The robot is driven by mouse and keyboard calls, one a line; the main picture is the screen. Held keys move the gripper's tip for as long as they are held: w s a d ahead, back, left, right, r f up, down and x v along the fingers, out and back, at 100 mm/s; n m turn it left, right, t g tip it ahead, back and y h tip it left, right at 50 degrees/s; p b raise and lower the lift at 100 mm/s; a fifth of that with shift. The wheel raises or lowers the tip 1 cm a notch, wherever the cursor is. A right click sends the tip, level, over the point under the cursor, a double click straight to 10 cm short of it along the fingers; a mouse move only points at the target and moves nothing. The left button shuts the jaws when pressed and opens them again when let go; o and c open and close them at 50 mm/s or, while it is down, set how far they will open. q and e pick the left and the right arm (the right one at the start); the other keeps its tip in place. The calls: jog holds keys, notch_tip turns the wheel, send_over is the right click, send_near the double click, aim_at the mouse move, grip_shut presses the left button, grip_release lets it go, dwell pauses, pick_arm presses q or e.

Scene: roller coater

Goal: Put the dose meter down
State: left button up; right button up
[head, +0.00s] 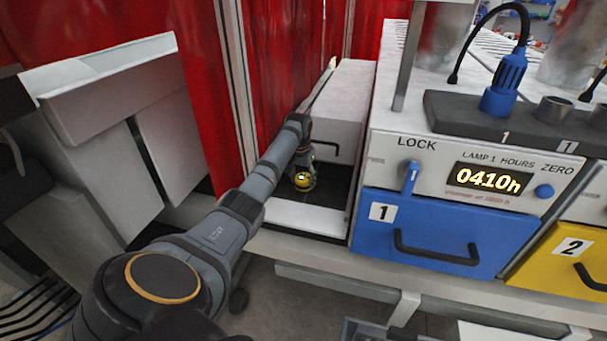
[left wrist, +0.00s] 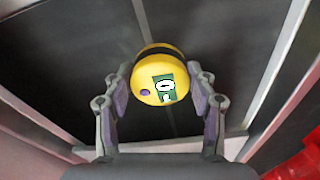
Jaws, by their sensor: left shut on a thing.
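The dose meter (left wrist: 155,84) is a round yellow puck with a black band, a small green and white display and a purple button. In the left wrist view it sits between the two fingers of my left gripper (left wrist: 160,95), which is shut on it. In the head view the dose meter (head: 302,180) shows at the end of my left arm, over the dark floor of a recess (head: 325,201) left of the blue drawer. I cannot tell whether it touches that dark surface. My right gripper is not in view.
A white housing (head: 341,95) stands behind the recess, and a red curtain (head: 277,70) hangs to its left. The blue drawer (head: 437,228) with a black handle and the yellow drawer (head: 578,255) are to the right. A lamp panel (head: 478,177) reads 0410h.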

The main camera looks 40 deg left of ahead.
aim_at(303, 187)
pick_arm(q)
jog(key=shift+s+d+f, duration=0.1)
jog(key=shift+d+f, duration=0.05)
jog(key=shift+f, duration=0.4)
jog(key=shift+s+d+f, duration=0.1)
jog(key=shift+f, duration=0.45)
jog(key=shift+f+p, duration=0.3)
jog(key=shift+f, duration=0.05)
jog(key=shift+a+f, duration=0.1)
jog(key=shift+f, duration=0.05)
jog(key=o, duration=1.2)
jog(key=shift+o, duration=0.6)
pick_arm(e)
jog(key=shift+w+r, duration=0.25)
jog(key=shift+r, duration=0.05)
